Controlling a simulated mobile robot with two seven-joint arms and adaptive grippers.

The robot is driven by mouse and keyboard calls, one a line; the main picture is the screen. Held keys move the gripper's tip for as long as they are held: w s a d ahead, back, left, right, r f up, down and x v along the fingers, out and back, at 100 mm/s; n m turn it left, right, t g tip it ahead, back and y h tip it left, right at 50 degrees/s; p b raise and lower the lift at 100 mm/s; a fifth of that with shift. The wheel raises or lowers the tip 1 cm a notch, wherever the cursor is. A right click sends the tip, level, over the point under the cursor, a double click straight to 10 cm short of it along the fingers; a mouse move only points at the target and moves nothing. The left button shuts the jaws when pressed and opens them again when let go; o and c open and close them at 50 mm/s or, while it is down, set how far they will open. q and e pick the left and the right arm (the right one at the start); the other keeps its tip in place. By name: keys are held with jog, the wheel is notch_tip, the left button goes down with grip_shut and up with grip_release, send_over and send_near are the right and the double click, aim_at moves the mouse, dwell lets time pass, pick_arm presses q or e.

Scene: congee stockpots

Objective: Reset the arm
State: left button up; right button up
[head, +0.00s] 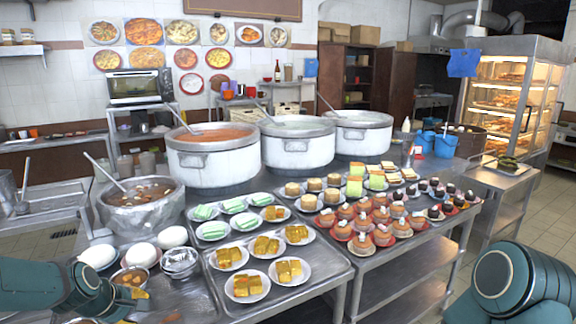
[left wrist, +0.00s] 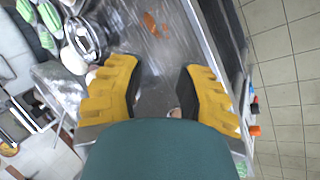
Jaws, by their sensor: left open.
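My left arm comes in at the lower left of the head view. Its gripper (head: 138,293) is low at the left front, close to the metal counter (head: 185,300), and partly hidden by the wrist. In the left wrist view, the two yellow fingers of this gripper (left wrist: 158,88) are spread apart with nothing held between them. Metal counter surface shows between and beyond them. Part of my right arm shows at the lower right of the head view, but its gripper is out of the picture.
Large white stockpots (head: 297,148) stand behind. Trays of plated food (head: 246,286) cover the counter's middle.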

pick_arm(q)
jog(key=w+d+f+m+g, duration=0.1)
jog(key=d+f+m, duration=0.2)
jog(key=d+f, duration=0.45)
jog(key=s+d+f+m+g+h, duration=0.2)
jog(key=s+d+f+m, duration=0.8)
jog(key=s+d+f, duration=0.6)
jog(key=d+g, duration=0.1)
jog(key=d, duration=0.2)
jog(key=shift+s+d+f+m+g+h, duration=0.15)
jog(key=shift+f+m+g+h, duration=0.15)
jog(key=shift+f+m+g, duration=0.1)
